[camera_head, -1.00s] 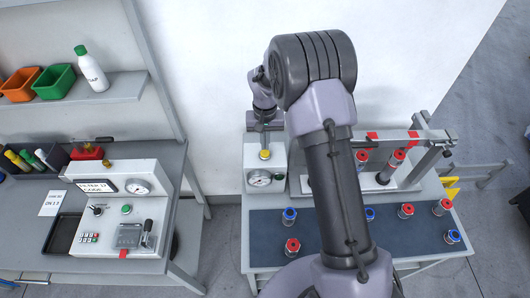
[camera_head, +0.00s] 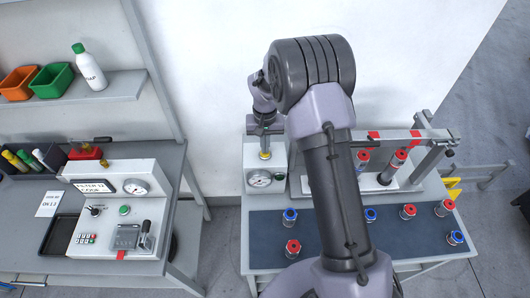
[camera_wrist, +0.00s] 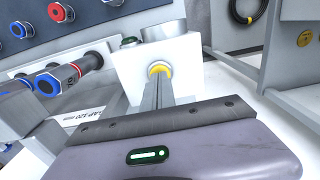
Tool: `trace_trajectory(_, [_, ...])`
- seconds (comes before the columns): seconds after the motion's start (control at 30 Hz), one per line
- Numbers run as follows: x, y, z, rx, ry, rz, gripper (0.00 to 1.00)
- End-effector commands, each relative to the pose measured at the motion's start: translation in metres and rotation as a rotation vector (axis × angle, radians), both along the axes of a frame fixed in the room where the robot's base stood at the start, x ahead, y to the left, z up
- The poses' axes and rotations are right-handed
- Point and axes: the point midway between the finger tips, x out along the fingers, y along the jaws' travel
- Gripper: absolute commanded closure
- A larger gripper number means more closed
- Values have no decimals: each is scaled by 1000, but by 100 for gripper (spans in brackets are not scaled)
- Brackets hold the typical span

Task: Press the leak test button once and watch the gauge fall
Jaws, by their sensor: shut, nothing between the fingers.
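The white leak test box (camera_head: 250,158) stands on the right-hand bench. A yellow button (camera_head: 264,156) is on its top and a round gauge (camera_head: 259,179) is on its front. The gauge needle is too small to read. My gripper (camera_head: 265,148) is shut and empty, pointing down right above the yellow button. In the wrist view the closed fingertips (camera_wrist: 164,79) line up with the yellow button (camera_wrist: 157,69) and cover part of it. I cannot tell whether they touch it.
A second bench (camera_head: 160,265) with a control box (camera_head: 110,240) is at the left.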

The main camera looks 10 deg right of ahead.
Motion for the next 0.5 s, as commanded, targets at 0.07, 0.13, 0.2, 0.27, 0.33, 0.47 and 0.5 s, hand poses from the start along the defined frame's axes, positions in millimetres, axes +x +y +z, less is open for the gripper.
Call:
trace_trajectory(0.07, [0, 0, -2, 0, 0, 0, 100])
trace_trajectory(0.13, [0, 0, -4, 0, 0, 0, 100])
trace_trajectory(0.2, [0, 0, -5, 0, 0, 0, 100])
trace_trajectory(0.27, [0, 0, -6, 0, 0, 0, 100])
trace_trajectory(0.33, [0, 0, -8, 0, 0, 0, 100])
trace_trajectory(0.47, [0, 0, -7, 0, 0, 0, 100])
trace_trajectory(0.5, [0, 0, -5, 0, 0, 0, 100])
